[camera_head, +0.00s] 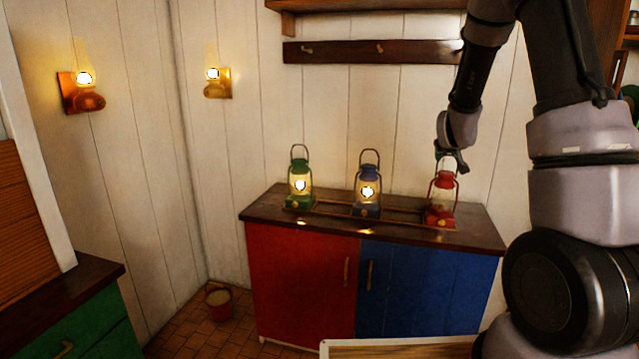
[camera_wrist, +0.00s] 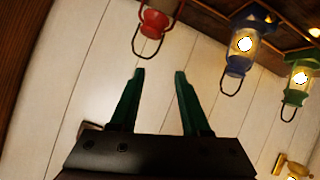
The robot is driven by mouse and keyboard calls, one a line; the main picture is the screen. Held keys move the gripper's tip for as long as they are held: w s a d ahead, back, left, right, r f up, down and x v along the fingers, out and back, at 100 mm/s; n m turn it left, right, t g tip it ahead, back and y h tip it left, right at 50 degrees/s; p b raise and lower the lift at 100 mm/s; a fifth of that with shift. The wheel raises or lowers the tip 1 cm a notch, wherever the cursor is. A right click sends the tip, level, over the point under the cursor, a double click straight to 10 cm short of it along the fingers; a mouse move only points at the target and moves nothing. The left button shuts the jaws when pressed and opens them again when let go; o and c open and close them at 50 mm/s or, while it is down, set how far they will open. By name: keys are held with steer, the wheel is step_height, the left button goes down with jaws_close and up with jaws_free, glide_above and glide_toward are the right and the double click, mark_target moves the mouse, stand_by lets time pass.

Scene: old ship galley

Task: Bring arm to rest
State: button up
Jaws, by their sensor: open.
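My gripper (camera_head: 451,158) is above the red lantern (camera_head: 441,199) at the right end of the cabinet top. In the wrist view my gripper (camera_wrist: 159,75) has its two green fingers spread apart with nothing between them. The red lantern (camera_wrist: 154,24) shows just beyond the fingertips, its wire handle hanging toward the gap. In the head view the fingers overlap the top of that handle; I cannot tell whether they touch it. The red lantern looks unlit. A lit blue lantern (camera_head: 368,191) and a lit green lantern (camera_head: 300,187) stand upright to its left.
The lanterns stand along a low rail on the wooden cabinet top (camera_head: 270,207), with red and blue doors below. A peg rail (camera_head: 340,52) and shelf are on the wall above. A red bucket (camera_head: 219,303) stands on the floor. A green cabinet (camera_head: 80,310) is at lower left.

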steer(key=s+a+r+m+g+y, duration=0.1)
steer(key=s+a+r+y, duration=0.1)
steer(key=s+a+r, duration=0.35)
steer(key=s+a+r+m+y, duration=0.1)
steer(key=s+a+r+y, duration=0.15)
steer(key=s+r, duration=0.55)
steer(key=s+a+r+m+g+y, duration=0.1)
steer(key=s+a, duration=0.1)
steer(key=s, duration=0.9)
steer(key=s+a+r+m+g, duration=0.1)
steer(key=s+a+g, duration=0.1)
steer(key=s, duration=1)
steer(key=shift+s+a+r+y, duration=0.3)
steer(key=shift+a+y, duration=0.05)
steer(key=shift+a, duration=0.5)
